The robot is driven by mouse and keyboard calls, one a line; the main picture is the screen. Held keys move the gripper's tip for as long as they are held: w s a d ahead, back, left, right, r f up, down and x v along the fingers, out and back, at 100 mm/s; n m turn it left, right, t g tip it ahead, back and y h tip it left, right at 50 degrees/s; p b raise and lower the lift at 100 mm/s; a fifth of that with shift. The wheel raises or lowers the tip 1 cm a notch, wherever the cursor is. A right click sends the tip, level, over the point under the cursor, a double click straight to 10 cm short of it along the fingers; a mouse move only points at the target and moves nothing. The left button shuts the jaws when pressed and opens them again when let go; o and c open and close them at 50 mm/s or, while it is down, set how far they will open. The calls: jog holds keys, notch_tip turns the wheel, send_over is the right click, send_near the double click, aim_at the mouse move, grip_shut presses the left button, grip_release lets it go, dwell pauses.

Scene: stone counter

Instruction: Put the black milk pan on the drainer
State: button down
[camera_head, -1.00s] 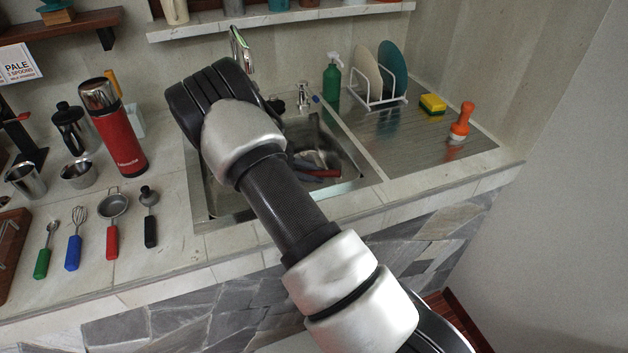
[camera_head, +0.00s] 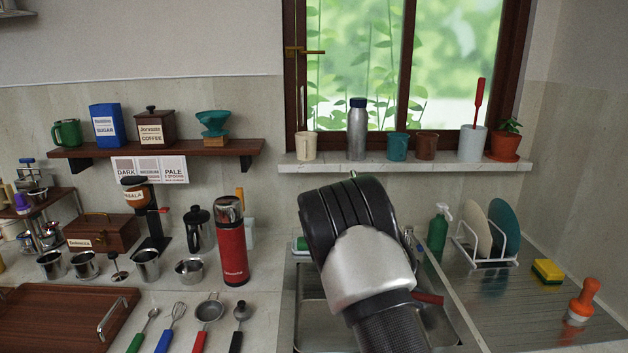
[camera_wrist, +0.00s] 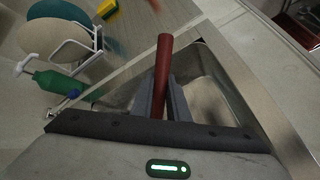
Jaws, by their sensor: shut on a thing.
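My gripper (camera_wrist: 161,95) is shut on a dark red handle (camera_wrist: 164,60) in the wrist view; the handle stands up between the two fingers. The handle appears to be the milk pan's, but its black body cannot be made out. In the head view, a red handle (camera_head: 428,298) shows just right of my wrist, over the sink (camera_head: 312,312). My gripper itself is hidden there behind my arm. The drainer (camera_head: 520,305) is the ribbed metal surface right of the sink, and it also shows in the wrist view (camera_wrist: 140,28).
On the drainer are a plate rack (camera_head: 488,250) with two plates, a yellow-green sponge (camera_head: 546,271) and an orange-handled brush (camera_head: 582,302). A green bottle (camera_head: 437,232) stands at the sink's back. The drainer's front middle is clear.

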notch_tip(320, 180, up, 2)
jog(key=shift+w+r+n+t+b, duration=0.15)
jog(key=shift+n+t+b, duration=0.15)
jog(key=shift+t+b, duration=0.15)
jog(key=r+n+t, duration=0.1)
jog(key=r+n, duration=0.1)
jog(key=r, duration=0.1)
jog(key=a+r+n+t+y+b, duration=0.1)
jog(key=shift+w+r+t, duration=0.25)
jog(key=shift+r+t, duration=0.05)
jog(key=shift+t, duration=0.05)
jog(key=s+a+r+n+t+y+b, duration=0.1)
jog(key=s+a+r+n+t+y, duration=0.1)
jog(key=s+a+n+t+y, duration=0.25)
jog(key=s+a+r+n+t+y+b, duration=0.1)
jog(key=s+a+r+n+y, duration=0.1)
jog(key=s+a+n, duration=0.35)
notch_tip(320, 180, up, 13)
jog(key=w+a+p, duration=0.1)
jog(key=p, duration=1.2)
jog(key=shift+w+a+p, duration=0.25)
jog(key=shift+a+p, duration=0.05)
jog(key=shift+p, duration=0.05)
jog(key=shift+d+t, duration=0.1)
jog(key=shift+t, duration=0.15)
